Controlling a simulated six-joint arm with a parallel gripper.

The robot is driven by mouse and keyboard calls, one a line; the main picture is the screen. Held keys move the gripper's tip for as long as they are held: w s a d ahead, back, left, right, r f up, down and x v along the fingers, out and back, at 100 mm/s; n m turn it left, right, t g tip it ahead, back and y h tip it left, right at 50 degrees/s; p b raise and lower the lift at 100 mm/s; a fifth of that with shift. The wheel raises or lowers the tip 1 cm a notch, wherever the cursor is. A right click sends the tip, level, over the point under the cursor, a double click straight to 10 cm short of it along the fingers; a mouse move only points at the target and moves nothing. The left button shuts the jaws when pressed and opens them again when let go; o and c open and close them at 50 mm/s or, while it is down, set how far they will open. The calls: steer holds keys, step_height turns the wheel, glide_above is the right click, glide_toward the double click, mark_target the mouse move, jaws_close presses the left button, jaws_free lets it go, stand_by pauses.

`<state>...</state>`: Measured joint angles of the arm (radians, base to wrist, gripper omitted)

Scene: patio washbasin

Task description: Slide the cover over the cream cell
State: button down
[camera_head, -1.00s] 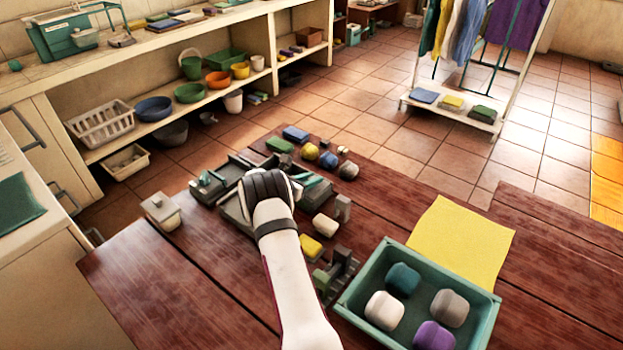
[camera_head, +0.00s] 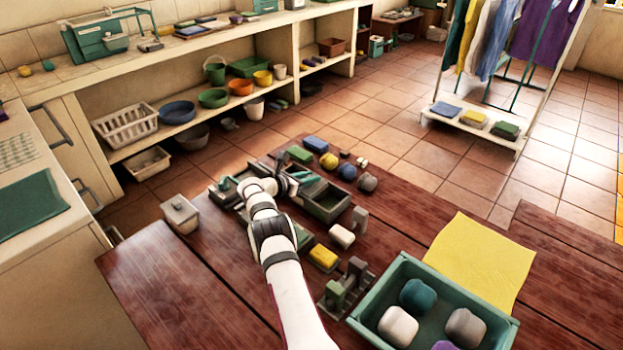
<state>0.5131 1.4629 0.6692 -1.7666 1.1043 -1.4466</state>
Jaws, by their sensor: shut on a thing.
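A low grey-green tray with cells (camera_head: 329,213) lies on the wooden table, past my arm. Its right cell is uncovered and shows a dark green inside. My gripper (camera_head: 291,187) is over the tray's left-middle part, shut on what appears to be the cover's handle. Teal parts show beside the fingers. The cover itself is mostly hidden behind my gripper and wrist. I cannot make out the cream cell; my arm hides part of the tray. A grey and teal fitting (camera_head: 226,187) stands at the left end.
A cream block (camera_head: 342,236), a yellow block (camera_head: 323,257) and a grey-green stand (camera_head: 345,288) are right of my arm. A lidded box (camera_head: 180,214) stands left. A teal bin (camera_head: 500,316) holds several blocks. A yellow cloth (camera_head: 480,258) lies behind it.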

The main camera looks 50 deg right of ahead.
steer(key=c, duration=0.7)
jaws_free()
steer(key=v, duration=1.5)
steer(key=shift+a+r, duration=0.1)
steer(key=shift+a, duration=0.3)
steer(key=s+a+r+m+g+y, duration=0.1)
steer(key=s+a+r+m+y, duration=0.3)
steer(key=s+a+r+m, duration=0.4)
steer(key=s+a+r+m+g+y, duration=0.1)
steer(key=s+a+r+m+y, duration=0.2)
steer(key=s+a+m, duration=0.5)
steer(key=s+a+m+y, duration=0.2)
steer(key=s+a, duration=0.4)
steer(key=a, duration=0.1)
steer(key=s+a+m+t+y, duration=0.1)
steer(key=s+a+m+y, duration=0.2)
steer(key=s+a, duration=0.4)
steer(key=s+a+m+y, duration=0.2)
steer(key=s+a+y, duration=0.1)
steer(key=s+a, duration=0.3)
steer(key=shift+s+a+f+m+t, duration=0.25)
steer(key=shift+a+f+m+t, duration=0.05)
steer(key=shift+a+t, duration=0.15)
